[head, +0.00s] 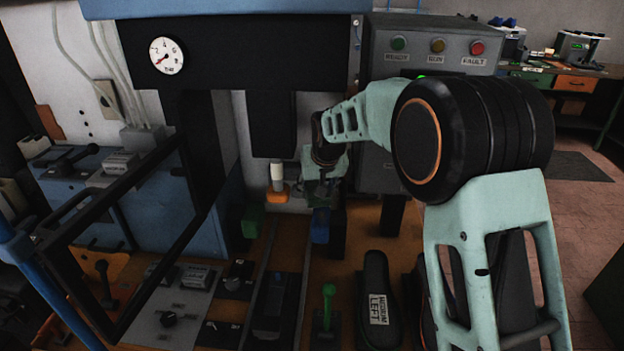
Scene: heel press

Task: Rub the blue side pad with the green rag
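The blue side pad (321,227) stands low on the right side of the press, on a dark upright block. My gripper (320,190) is just above it, pointing down, small and dark in the view. A dull greenish patch shows around the fingertips. I cannot tell whether it is the green rag or part of the gripper. I also cannot tell whether the fingers are open or shut, or whether anything there touches the pad. No green rag shows clearly elsewhere.
A green block (253,221) stands left of the blue pad. A white-topped orange piece (278,178) is behind. A green-knobbed lever (328,300) and a black shoe form (377,295) are in front. A black frame (120,240) stands at left, a control box (430,50) at upper right.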

